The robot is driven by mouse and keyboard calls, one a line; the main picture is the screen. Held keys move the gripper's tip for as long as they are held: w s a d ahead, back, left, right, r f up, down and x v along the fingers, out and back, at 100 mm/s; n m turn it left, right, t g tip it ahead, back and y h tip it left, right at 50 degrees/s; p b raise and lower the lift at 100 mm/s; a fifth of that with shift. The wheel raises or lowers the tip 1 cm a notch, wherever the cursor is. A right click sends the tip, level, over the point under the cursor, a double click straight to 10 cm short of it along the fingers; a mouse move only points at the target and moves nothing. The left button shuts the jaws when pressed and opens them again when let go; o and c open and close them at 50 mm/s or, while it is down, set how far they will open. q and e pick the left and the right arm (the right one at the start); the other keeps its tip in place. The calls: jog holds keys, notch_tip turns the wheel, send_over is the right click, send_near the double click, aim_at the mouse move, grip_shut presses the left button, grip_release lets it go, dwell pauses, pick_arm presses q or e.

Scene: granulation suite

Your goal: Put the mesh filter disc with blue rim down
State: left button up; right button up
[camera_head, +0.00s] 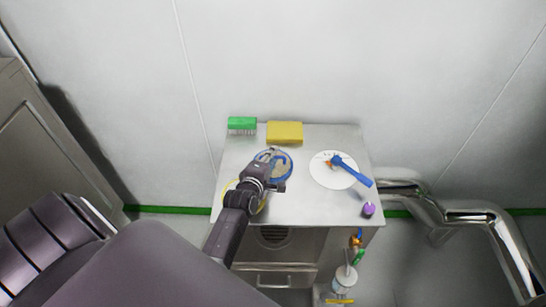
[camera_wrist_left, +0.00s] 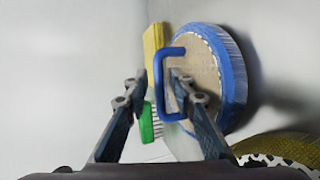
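The mesh filter disc with blue rim (camera_head: 287,168) is at the left-centre of the metal table top (camera_head: 320,211), partly hidden by my left gripper. In the left wrist view the disc (camera_wrist_left: 236,75) shows a tan mesh face, a thick blue rim and a blue loop handle (camera_wrist_left: 163,84). My left gripper (camera_head: 270,170) is over the disc. In the wrist view its fingers (camera_wrist_left: 160,77) are apart, one on each side of the handle bar, with a gap on the left. The disc looks to be resting on the table. My right gripper is not in view.
A green brush (camera_head: 242,124) and yellow sponge (camera_head: 285,132) lie along the back edge. A white disc (camera_head: 322,174) with a blue-handled tool (camera_head: 352,170) lies right. A purple item (camera_head: 369,209) is at front right. A yellow-rimmed disc (camera_head: 228,187) lies at front left, partly hidden.

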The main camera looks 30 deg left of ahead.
pick_arm(q)
jog(key=shift+s+r, duration=0.15)
jog(key=shift+r, duration=0.1)
jog(key=p+v, duration=0.8)
jog(key=v, duration=0.2)
jog(key=shift+s+d+r, duration=0.1)
jog(key=shift+s+r, duration=0.05)
jog(key=shift+s, duration=0.05)
jog(key=shift+s+d+r, duration=0.1)
jog(key=shift+s+d, duration=0.05)
jog(key=shift+s, duration=0.45)
